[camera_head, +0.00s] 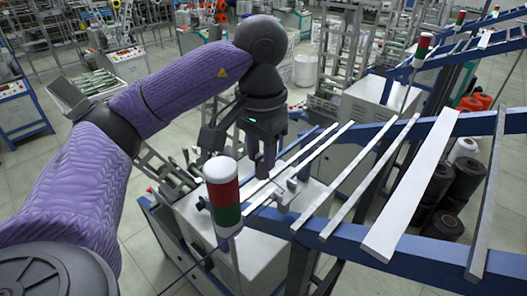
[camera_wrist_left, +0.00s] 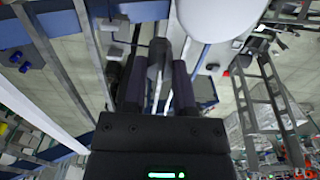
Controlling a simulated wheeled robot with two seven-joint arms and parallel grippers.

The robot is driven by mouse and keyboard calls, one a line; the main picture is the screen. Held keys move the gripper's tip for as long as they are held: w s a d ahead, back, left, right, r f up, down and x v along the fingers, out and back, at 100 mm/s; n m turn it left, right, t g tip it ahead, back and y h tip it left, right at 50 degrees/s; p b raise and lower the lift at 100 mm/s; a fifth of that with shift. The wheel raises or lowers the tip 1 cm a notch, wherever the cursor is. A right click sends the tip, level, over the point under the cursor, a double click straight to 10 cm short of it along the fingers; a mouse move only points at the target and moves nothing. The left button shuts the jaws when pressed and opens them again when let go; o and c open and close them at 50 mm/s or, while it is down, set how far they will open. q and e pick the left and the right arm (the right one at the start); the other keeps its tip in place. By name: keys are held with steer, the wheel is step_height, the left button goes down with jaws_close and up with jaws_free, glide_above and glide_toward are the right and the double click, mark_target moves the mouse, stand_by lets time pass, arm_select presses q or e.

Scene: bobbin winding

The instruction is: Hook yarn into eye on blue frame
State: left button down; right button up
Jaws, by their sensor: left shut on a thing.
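My left gripper (camera_head: 264,178) comes in from the upper left and points down over the end of the blue frame (camera_head: 340,246). Its fingers also show in the left wrist view (camera_wrist_left: 158,75), close together around a small grey piece (camera_wrist_left: 158,52). The gripper is shut on this piece; I cannot tell exactly what it is. A small pale bracket (camera_head: 288,196) sits on the frame's slats just below the fingertips. A thin dark line runs from the lower left towards it, perhaps yarn. I cannot make out the eye itself. My right gripper is not in view.
A red, white and green signal light (camera_head: 223,193) stands close in front of the gripper. White slats (camera_head: 412,190) cross the blue frame to the right. Dark spools (camera_head: 463,178) stand at the far right.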

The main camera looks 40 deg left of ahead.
arm_select(q)
steer(key=shift+a+r+p, duration=0.25)
steer(key=shift+r+p, duration=0.9)
steer(key=shift+r, duration=0.05)
steer(key=shift+a+r+p, duration=0.25)
steer(key=shift+r+p, duration=0.9)
steer(key=shift+r, duration=0.05)
steer(key=shift+f, duration=0.1)
